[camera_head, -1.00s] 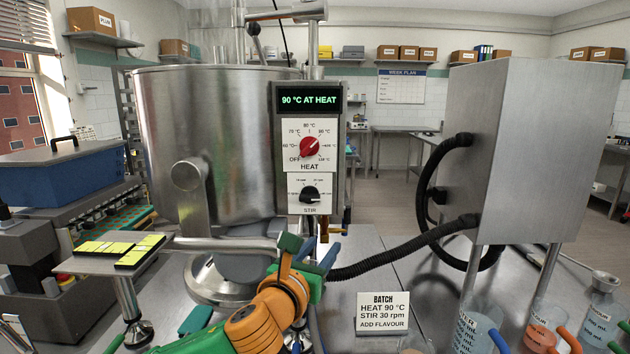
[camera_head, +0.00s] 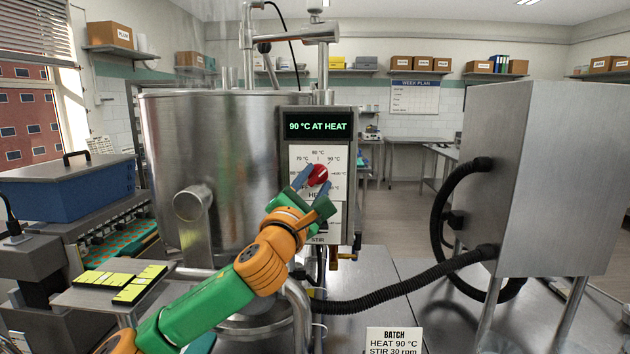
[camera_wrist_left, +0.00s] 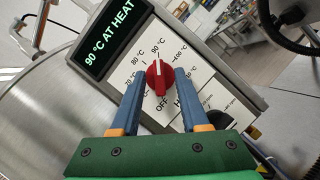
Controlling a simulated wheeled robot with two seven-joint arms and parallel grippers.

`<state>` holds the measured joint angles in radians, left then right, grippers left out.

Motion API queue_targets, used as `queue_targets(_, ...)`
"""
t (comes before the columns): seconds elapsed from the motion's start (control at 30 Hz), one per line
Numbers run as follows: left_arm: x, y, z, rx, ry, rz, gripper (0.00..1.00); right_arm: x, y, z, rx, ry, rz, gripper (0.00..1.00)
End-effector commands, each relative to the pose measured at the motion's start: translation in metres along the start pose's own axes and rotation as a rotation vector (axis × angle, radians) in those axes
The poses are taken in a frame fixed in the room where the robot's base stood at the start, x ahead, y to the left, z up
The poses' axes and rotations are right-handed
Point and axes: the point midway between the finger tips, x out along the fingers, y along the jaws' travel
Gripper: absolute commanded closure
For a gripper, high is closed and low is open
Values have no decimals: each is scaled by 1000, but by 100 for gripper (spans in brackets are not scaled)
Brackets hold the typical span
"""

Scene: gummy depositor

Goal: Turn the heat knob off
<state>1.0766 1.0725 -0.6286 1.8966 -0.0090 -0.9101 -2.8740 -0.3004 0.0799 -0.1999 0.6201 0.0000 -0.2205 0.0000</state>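The red heat knob (camera_head: 318,174) is on the white dial plate of the control panel (camera_head: 345,125). It also shows in the left wrist view (camera_wrist_left: 160,76), its white mark pointing toward 90 °C, with the OFF label (camera_wrist_left: 162,103) below it. The display (camera_head: 318,126) reads "90 °C AT HEAT". My left gripper (camera_head: 319,176) is open in front of the panel. In the left wrist view its two blue fingers (camera_wrist_left: 158,82) stand on either side of the knob, with gaps visible. Whether a finger touches it I cannot tell. My right gripper is not in view.
The stir dial (camera_head: 333,222) below is mostly hidden by my left gripper. A large steel kettle (camera_head: 225,135) stands left of the panel. A black hose (camera_head: 400,298) runs to a steel box (camera_head: 540,180) at right. A batch card (camera_head: 394,341) stands in front.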

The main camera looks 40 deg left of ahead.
Motion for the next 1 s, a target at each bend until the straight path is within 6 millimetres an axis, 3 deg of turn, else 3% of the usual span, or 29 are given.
queue_targets(0.03,0,0,0,0,0,0,70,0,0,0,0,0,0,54)
queue_targets(0.13,0,0,0,0,0,0,97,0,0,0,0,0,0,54)
queue_targets(0.17,0,0,0,0,0,0,100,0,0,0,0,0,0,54)
queue_targets(0.57,0,-1,0,-33,-1,13,100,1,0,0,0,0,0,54)
queue_targets(1.0,0,-3,1,-338,-2,137,100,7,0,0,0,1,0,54)
